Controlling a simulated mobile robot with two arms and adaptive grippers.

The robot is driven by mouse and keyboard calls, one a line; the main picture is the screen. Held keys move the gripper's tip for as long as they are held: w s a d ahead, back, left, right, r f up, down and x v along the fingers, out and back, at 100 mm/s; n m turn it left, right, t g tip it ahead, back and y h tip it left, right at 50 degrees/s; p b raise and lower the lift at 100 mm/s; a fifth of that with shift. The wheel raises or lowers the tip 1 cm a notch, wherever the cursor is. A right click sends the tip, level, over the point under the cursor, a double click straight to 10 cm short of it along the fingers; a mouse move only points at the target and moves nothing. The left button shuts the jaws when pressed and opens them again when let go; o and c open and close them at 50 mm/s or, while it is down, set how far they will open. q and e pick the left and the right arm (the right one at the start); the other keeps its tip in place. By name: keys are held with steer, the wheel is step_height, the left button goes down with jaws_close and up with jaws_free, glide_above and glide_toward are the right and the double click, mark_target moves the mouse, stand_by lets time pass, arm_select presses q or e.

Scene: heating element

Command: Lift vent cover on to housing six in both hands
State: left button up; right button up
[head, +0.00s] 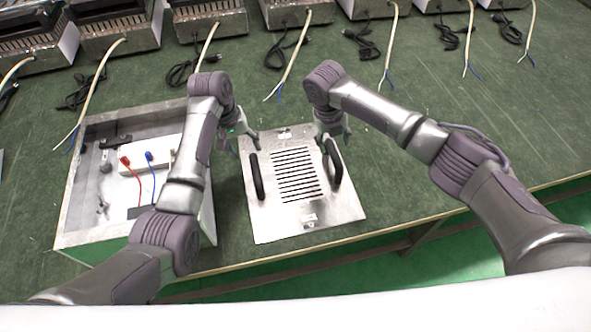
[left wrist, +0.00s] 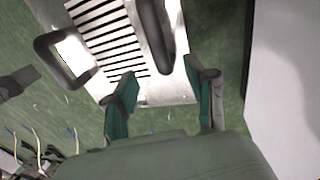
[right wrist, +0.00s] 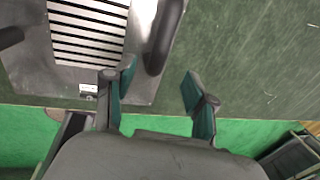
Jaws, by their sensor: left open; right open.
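The vent cover (head: 347,205) is a flat metal plate with dark slots and two black handles, lying on the green table. Its left handle (head: 258,176) also shows in the left wrist view (left wrist: 152,35). Its right handle (head: 334,163) also shows in the right wrist view (right wrist: 164,38). My left gripper (head: 240,143) is open and empty by the plate's far left corner, short of the left handle. My right gripper (head: 333,132) is open and empty by the far right corner, near the right handle. No housing number is readable.
An open metal housing (head: 75,205) with red and blue leads inside stands left of the cover, partly hidden by my left arm. Several housings (head: 120,40) with cables line the table's back. The table (head: 440,150) has free room to the right.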

mark_target(254, 161)
arm_select(q)
steer(key=f, duration=0.3)
steer(key=d+f, duration=0.1)
steer(key=f, duration=0.5)
steer(key=shift+w+d, duration=0.15)
steer(key=shift+d, duration=0.25)
arm_select(e)
steer(key=f, duration=0.3)
steer(key=d+f, duration=0.1)
steer(key=f, duration=0.5)
steer(key=shift+w+d, duration=0.1)
steer(key=shift+d, duration=0.3)
arm_select(q)
jaws_close()
arm_select(e)
steer(key=shift+r, duration=0.1)
jaws_close()
arm_select(q)
steer(key=shift+r, duration=0.15)
arm_select(e)
steer(key=shift+w+r, duration=0.1)
